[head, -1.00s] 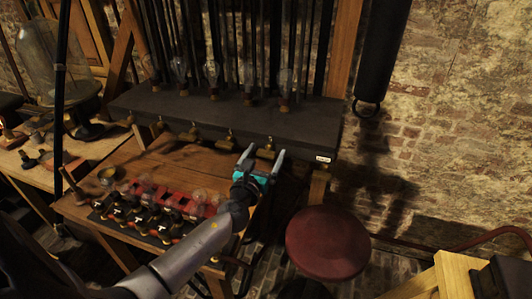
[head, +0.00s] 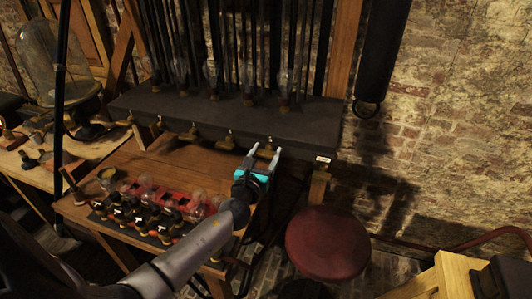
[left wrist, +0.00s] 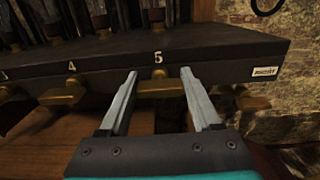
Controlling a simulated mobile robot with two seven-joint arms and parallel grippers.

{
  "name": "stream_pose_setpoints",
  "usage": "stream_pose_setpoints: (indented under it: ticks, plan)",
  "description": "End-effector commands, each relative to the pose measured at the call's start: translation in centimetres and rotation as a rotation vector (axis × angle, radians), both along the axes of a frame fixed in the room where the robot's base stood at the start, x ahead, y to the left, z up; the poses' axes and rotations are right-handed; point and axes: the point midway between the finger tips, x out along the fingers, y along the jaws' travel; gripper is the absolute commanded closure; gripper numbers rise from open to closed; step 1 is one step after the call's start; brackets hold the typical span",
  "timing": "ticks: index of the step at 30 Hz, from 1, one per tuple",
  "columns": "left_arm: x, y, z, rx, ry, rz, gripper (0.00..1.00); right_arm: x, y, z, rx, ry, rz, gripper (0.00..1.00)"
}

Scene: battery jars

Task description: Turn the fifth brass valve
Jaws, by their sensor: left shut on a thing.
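The fifth brass valve (left wrist: 158,88) is on the front edge of the dark shelf, under the painted number 5. My left gripper (head: 265,150) reaches up to it from the front. In the left wrist view the two grey fingers (left wrist: 162,88) stand on either side of the valve, shut on its handle. The handle lies crosswise between them. The fourth brass valve (left wrist: 63,92) is to its left under the number 4. Other brass valves sit further left along the same edge. My right gripper is not in view.
The dark shelf (head: 170,103) carries glass jars. A red round stool (head: 328,243) stands right of my left arm. A brick wall is at the back right.

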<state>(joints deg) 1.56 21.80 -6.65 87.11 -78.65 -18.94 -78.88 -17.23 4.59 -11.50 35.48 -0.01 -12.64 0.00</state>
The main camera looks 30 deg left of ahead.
Motion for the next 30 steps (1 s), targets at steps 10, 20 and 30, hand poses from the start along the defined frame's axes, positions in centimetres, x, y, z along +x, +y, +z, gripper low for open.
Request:
stream_pose_setpoints:
  ticks: [10, 20, 30]
  plan:
    - [0.0, 0.0, 0.0, -0.006, -0.001, 0.0, 0.91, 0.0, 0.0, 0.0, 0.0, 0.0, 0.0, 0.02]
    - [0.0, 0.1, -0.1, -0.13, -0.032, 0.001, 0.91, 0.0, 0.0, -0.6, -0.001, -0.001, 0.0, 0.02]
    - [-0.1, 0.2, -0.2, -0.423, -0.103, 0.0, 0.91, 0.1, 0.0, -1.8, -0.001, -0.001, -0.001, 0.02]
